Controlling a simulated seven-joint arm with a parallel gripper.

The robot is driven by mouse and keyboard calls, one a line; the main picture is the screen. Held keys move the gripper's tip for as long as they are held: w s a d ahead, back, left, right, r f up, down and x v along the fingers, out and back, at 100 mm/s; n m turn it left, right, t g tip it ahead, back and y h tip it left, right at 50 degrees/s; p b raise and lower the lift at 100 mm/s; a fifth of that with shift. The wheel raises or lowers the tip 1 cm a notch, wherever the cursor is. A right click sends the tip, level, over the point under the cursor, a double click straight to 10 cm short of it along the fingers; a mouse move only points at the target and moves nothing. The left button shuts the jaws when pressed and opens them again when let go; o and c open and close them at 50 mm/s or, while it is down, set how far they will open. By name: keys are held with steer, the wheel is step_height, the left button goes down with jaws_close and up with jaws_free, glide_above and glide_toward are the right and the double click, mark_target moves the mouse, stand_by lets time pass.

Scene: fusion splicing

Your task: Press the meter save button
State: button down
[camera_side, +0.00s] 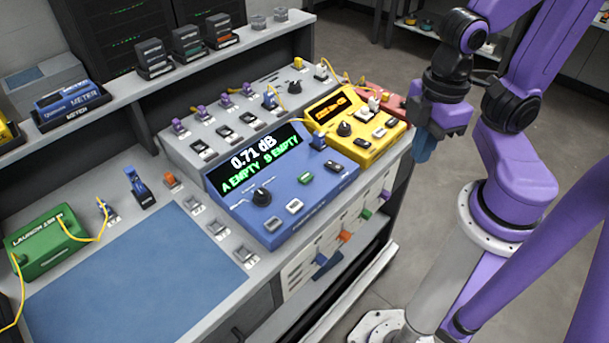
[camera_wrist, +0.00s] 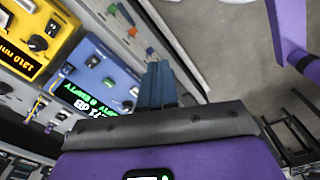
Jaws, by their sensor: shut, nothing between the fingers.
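A blue console (camera_side: 235,215) reads "0.71 dB, A EMPTY B EMPTY"; it has a knob (camera_side: 262,197), pale buttons (camera_side: 294,207), a green button (camera_side: 305,178) and a dark button (camera_side: 335,166). A yellow unit (camera_side: 327,105) with an orange readout, a knob and small buttons (camera_side: 379,132) stands behind it to the right. A blue case (camera_side: 70,99) labelled METER sits on the shelf. No save label is legible. My gripper (camera_side: 422,155) is shut and empty, fingers down, right of the yellow unit, apart from both. In the wrist view its blue fingers (camera_wrist: 157,82) are together.
Yellow cables run over the units. A green launch box (camera_side: 45,240) and a blue mat (camera_side: 130,275) lie at left. The floor right of the bench is open.

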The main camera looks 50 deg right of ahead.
steer(key=shift+a, duration=0.1)
steer(key=w+a+f+y, duration=0.3)
steer(key=w+a, duration=0.1)
steer(key=a, duration=0.3)
steer(key=m+t+h, duration=0.1)
steer(key=t+h, duration=0.1)
steer(key=t, duration=0.7)
glide_above(308, 178)
steer(key=shift+d+f, duration=0.1)
steer(key=shift+f, duration=2.45)
steer(key=shift+f, duration=0.15)
steer(key=shift+f, duration=4.3)
